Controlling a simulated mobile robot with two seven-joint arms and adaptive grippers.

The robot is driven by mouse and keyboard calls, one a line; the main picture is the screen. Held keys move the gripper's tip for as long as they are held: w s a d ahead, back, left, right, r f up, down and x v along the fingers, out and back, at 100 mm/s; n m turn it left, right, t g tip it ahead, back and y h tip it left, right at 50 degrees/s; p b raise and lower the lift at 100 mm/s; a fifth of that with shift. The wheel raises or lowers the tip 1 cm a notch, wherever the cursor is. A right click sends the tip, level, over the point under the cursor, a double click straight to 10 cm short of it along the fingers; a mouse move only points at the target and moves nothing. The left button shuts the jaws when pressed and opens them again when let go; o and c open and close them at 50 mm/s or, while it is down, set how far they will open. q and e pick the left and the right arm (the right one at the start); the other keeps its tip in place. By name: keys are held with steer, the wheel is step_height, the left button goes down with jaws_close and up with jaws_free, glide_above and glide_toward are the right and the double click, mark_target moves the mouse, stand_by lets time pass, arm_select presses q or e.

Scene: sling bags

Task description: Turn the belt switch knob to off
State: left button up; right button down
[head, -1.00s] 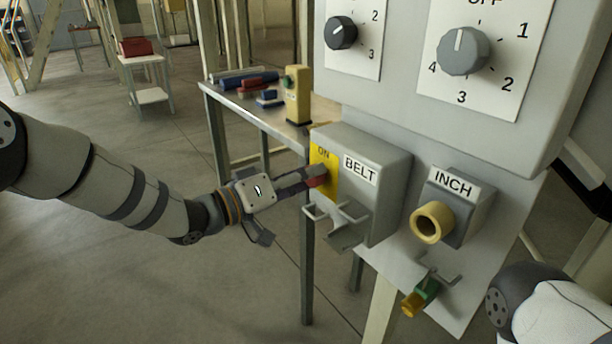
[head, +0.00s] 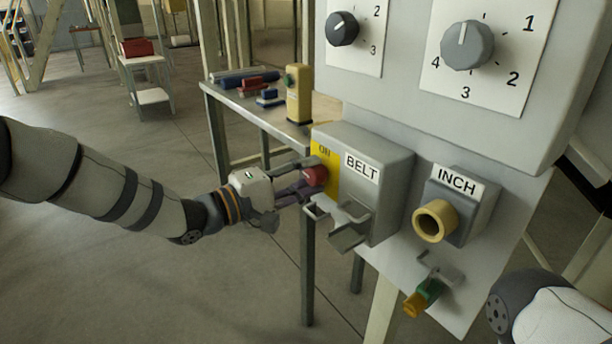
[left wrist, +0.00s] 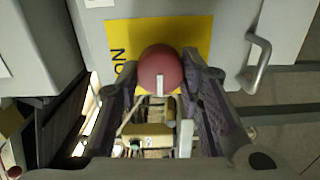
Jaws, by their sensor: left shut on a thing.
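The belt switch box (head: 383,165) is grey, with a BELT label and a yellow plate (head: 325,156) marked ON on its left side. The red round knob (head: 316,176) sits on that plate. It also shows in the left wrist view (left wrist: 160,72), with a white mark on its lower edge. My left gripper (head: 304,178) has its two fingers on either side of the knob and is shut on it. The fingers hide part of the plate. My right gripper is not in view; only part of my right arm shows at the lower right.
Above the switch box is a panel with a grey dial (head: 467,45) and a black dial (head: 342,29). An INCH box with a yellow ring (head: 436,221) is to the right. A metal bracket (head: 348,226) juts out below. A table (head: 240,106) with several items stands behind.

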arm_select(q)
steer(key=shift+n, duration=0.3)
stand_by(0.4)
steer(key=o, duration=1.2)
steer(key=shift+c, duration=0.2)
